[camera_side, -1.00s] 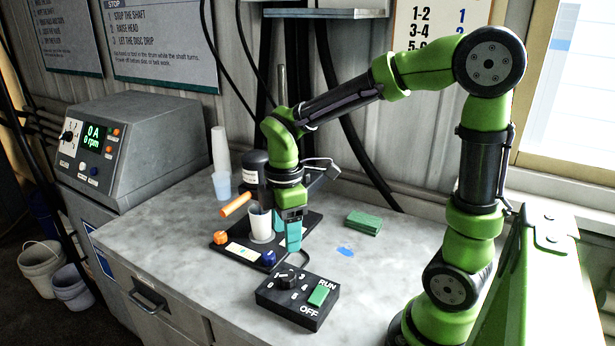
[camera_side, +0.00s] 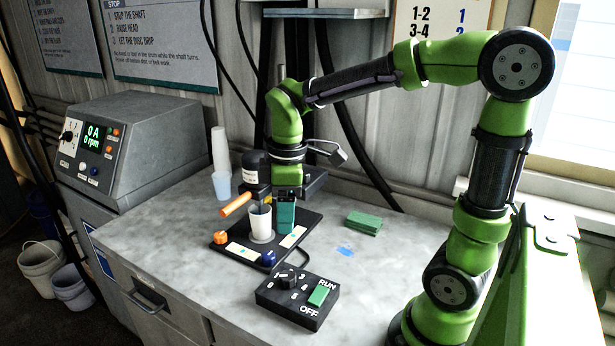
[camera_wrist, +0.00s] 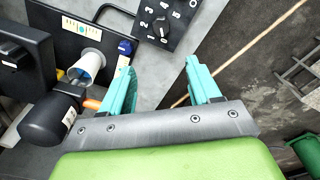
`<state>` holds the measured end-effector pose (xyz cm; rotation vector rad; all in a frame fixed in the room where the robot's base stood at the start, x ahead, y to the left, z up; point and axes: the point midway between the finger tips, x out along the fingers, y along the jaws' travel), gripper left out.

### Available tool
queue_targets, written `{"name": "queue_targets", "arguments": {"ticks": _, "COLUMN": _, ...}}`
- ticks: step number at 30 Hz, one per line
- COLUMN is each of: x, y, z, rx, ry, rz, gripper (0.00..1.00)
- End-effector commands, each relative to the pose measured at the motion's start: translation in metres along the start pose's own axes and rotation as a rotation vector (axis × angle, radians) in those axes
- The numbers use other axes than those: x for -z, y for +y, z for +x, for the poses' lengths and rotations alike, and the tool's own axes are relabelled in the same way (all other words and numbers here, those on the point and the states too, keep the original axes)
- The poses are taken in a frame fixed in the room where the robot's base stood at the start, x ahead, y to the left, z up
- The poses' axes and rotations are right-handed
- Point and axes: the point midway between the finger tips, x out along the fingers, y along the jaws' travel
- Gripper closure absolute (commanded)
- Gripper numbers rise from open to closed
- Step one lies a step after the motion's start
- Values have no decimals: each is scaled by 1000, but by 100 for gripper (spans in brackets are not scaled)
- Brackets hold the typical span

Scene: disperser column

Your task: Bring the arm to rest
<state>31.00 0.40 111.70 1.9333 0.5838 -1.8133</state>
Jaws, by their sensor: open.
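My gripper (camera_side: 286,218) hangs pointing down over the dark base plate (camera_side: 222,252), just right of the white cup (camera_side: 260,226). In the wrist view my gripper's teal fingers (camera_wrist: 160,78) are spread well apart, with nothing between them. The white cup (camera_wrist: 88,66) lies to the left, outside the fingers. It stands upright on the plate. In the side view the fingers overlap one another and their gap is hidden.
A black control box (camera_side: 297,298) with a knob and green RUN switch sits in front. An orange handle (camera_side: 235,205) and dark motor (camera_side: 256,168) stand close by. The grey console (camera_side: 130,148) reads 0 rpm.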

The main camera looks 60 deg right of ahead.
Motion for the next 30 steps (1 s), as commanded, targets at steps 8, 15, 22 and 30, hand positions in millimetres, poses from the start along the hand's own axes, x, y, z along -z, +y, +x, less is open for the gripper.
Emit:
{"name": "queue_targets", "arguments": {"ticks": 8, "x": -25, "y": -36, "z": -19, "rx": -4, "ry": 361, "rz": 750, "gripper": 38}}
{"name": "queue_targets", "arguments": {"ticks": 15, "x": -41, "y": -60, "z": -34, "rx": 88, "ry": 574, "rz": 954, "gripper": 38}}
{"name": "queue_targets", "arguments": {"ticks": 22, "x": -42, "y": -65, "z": -42, "rx": 93, "ry": 609, "rz": 934, "gripper": 38}}
{"name": "queue_targets", "arguments": {"ticks": 30, "x": -42, "y": -65, "z": -42, "rx": 91, "ry": 607, "rz": 933, "gripper": 38}}
